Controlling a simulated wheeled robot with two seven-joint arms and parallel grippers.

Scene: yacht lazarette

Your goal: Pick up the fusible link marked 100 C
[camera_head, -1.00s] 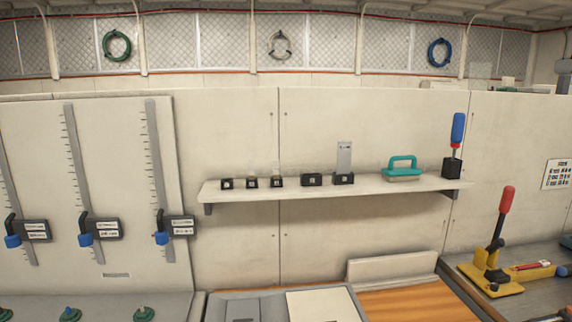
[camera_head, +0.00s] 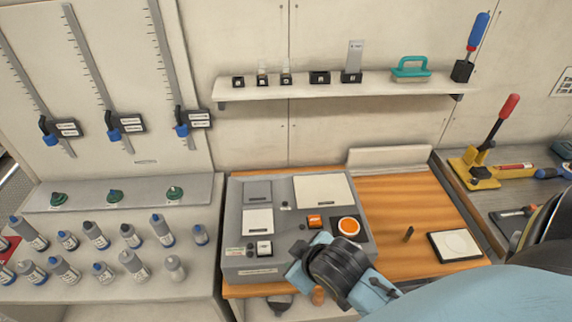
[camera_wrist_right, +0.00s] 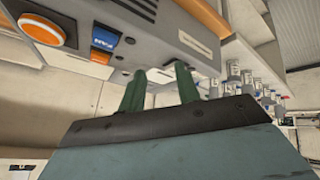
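Small black holders stand in a row on the wall shelf (camera_head: 300,91) in the head view. The leftmost holder (camera_head: 238,82) shows nothing tall in it. Two holders carry small pale upright pieces, a left one (camera_head: 262,68) and a right one (camera_head: 286,68). Another holder (camera_head: 319,77) is wider and low, and one holds a tall grey tag (camera_head: 355,57). Their markings are too small to read, so I cannot tell which is the 100 C link. My right gripper (camera_wrist_right: 158,75) has its green fingers apart and empty, close to the grey console. My left gripper is out of view.
The grey console (camera_head: 237,215) with an orange round button (camera_head: 348,227) sits on the wooden counter (camera_head: 388,200). Several bottles (camera_head: 162,228) stand at left. A teal-handled brush (camera_head: 411,68) and a blue-red tool (camera_head: 477,40) share the shelf. A red-handled yellow press (camera_head: 483,170) stands right.

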